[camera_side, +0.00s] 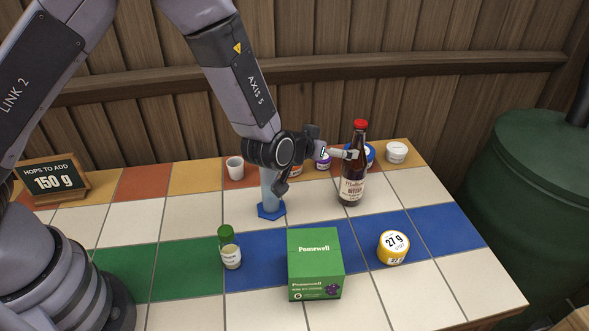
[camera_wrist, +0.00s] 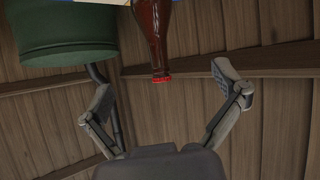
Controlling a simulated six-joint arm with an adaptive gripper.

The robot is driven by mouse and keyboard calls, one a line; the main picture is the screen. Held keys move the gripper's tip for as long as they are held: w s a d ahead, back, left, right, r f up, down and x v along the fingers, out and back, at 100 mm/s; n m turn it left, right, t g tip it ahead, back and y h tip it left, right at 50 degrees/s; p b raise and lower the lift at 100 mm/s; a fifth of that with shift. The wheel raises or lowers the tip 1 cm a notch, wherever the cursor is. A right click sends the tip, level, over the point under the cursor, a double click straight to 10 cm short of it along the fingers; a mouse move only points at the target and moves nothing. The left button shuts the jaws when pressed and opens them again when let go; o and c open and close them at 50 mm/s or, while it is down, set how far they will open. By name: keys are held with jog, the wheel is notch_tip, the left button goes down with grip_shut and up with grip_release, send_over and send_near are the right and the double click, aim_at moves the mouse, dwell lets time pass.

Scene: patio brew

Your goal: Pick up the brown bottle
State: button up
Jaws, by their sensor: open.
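The brown bottle (camera_side: 353,186), with a red cap and a cream label, stands upright on the tiled table at the back right of the side view. My gripper (camera_side: 316,171) is to the left of its upper part, with one light fingertip overlapping the neck in the picture. In the wrist view, the bottle (camera_wrist: 153,32) appears upside down, its red cap pointing down between the two spread fingers of my gripper (camera_wrist: 163,82). The gripper is open and holds nothing. Whether a finger touches the glass cannot be told.
A clear cylinder with a blue foot (camera_side: 271,211) stands below my wrist. A green box (camera_side: 315,265), a green-capped small bottle (camera_side: 229,250) and a yellow-rimmed tin (camera_side: 393,247) stand nearer. Small jars, including a white one (camera_side: 395,152), stand behind the bottle. A wooden wall (camera_side: 440,90) closes the back.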

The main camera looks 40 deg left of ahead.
jog(key=t+y, duration=0.1)
send_near(349, 168)
jog(key=w, duration=0.1)
jog(key=x, duration=0.6)
jog(key=shift+w+f, duration=0.15)
jog(key=shift+f, duration=0.2)
jog(key=shift+f+x, duration=0.15)
jog(key=shift+x, duration=1.3)
jog(key=shift+f+x, duration=0.1)
jog(key=shift+x, duration=1.4)
jog(key=c, duration=1.3)
jog(key=shift+d+r, duration=0.1)
